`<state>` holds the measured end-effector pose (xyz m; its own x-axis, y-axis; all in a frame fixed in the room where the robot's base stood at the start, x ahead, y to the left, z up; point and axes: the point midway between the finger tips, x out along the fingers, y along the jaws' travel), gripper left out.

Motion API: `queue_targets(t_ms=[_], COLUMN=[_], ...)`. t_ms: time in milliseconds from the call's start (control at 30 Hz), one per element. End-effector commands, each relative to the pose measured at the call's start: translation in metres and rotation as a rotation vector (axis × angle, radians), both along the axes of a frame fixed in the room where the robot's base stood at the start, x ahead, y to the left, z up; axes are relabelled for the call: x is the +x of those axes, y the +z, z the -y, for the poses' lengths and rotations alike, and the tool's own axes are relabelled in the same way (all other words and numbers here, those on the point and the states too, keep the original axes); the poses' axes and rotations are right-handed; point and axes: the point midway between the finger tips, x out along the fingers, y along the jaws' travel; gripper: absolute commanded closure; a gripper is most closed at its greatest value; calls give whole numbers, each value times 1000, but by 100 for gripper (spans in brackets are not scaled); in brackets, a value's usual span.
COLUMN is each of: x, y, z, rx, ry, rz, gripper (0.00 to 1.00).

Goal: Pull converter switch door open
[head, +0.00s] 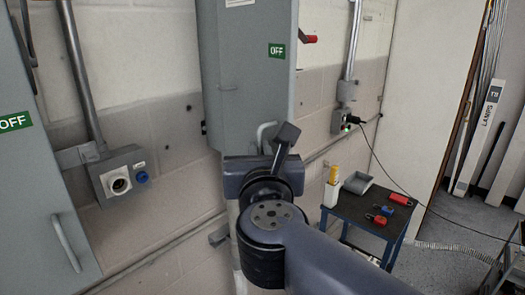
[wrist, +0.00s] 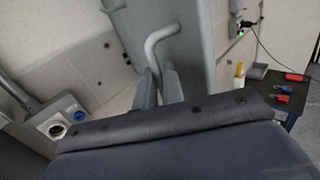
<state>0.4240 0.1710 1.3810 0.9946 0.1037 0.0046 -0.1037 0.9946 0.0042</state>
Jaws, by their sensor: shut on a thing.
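A grey cabinet (head: 240,75) with a green OFF label (head: 277,50) hangs on the wall at the top middle of the head view. Its front door (wrist: 199,45) fills the upper middle of the wrist view. A light grey bent-rod handle (wrist: 154,44) stands out from the door, and it also shows in the head view (head: 263,133). My gripper (wrist: 159,82) is shut on the lower part of this handle, with one finger on each side. The fingers hide the handle's lower end. I see no clear gap at the door's edge.
A second grey cabinet (head: 30,170) with an OFF label and handle is at the left. A socket box (head: 121,175) is on the wall between. A small dark table (head: 365,208) with red and blue items stands at right, a cable running past it.

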Motion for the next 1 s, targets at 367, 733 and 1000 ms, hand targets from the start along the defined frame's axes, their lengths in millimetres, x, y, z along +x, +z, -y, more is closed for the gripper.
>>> queue_targets(t_ms=[367, 733, 1000], x=[1, 0, -25], y=[-2, -2, -2], z=[0, 0, 2], rx=[-3, -1, 2], ry=[1, 0, 5], rz=[-3, -2, 1], gripper=[81, 70, 70])
